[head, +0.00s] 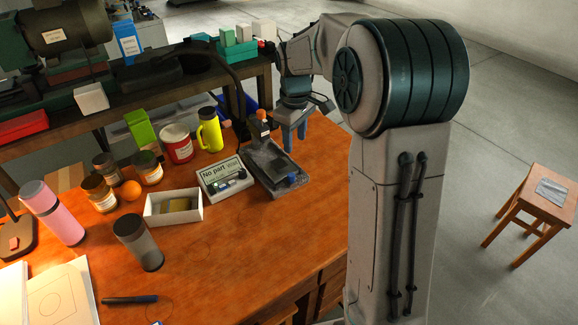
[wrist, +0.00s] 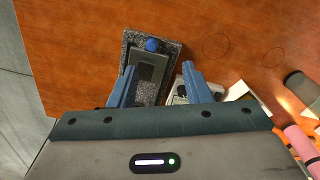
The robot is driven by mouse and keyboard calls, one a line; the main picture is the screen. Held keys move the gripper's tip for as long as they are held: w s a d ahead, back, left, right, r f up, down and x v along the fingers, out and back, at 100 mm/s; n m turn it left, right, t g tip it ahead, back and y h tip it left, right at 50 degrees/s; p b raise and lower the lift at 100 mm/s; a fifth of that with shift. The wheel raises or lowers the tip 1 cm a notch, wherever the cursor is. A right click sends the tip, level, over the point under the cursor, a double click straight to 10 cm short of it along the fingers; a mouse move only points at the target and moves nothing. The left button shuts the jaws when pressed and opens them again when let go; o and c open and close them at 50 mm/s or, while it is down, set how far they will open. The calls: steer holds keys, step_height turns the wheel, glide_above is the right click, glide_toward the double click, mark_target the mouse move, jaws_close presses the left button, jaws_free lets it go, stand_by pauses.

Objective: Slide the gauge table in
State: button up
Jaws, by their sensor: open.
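The gauge stand (head: 272,168) sits on the wooden bench near its right edge. It has a dark speckled base, an upright post with an orange top and a small sliding table with a blue knob. In the wrist view the speckled base (wrist: 172,48) lies below my gripper, with the grey gauge table (wrist: 147,72) and its blue knob (wrist: 152,44) on it. My gripper (head: 295,138) is open and empty above the back right of the stand. In the wrist view its fingers (wrist: 158,70) spread over the base; whether they touch anything cannot be told.
A display box marked "No part" (head: 224,177) stands just left of the stand. A yellow bottle (head: 210,134), a red-and-white tin (head: 178,144) and a white open box (head: 149,213) are farther left. A stool (head: 543,194) stands right.

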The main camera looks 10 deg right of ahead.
mark_target(292, 174)
steer(key=shift+n, duration=0.8)
steer(key=w+f, duration=0.1)
steer(key=f, duration=0.4)
steer(key=w+f, duration=0.1)
steer(key=f, duration=0.5)
steer(key=w+f, duration=0.1)
steer(key=f, duration=0.4)
steer(key=shift+w+f, duration=0.15)
steer(key=shift+w, duration=0.25)
jaws_close()
steer(key=shift+w, duration=0.1)
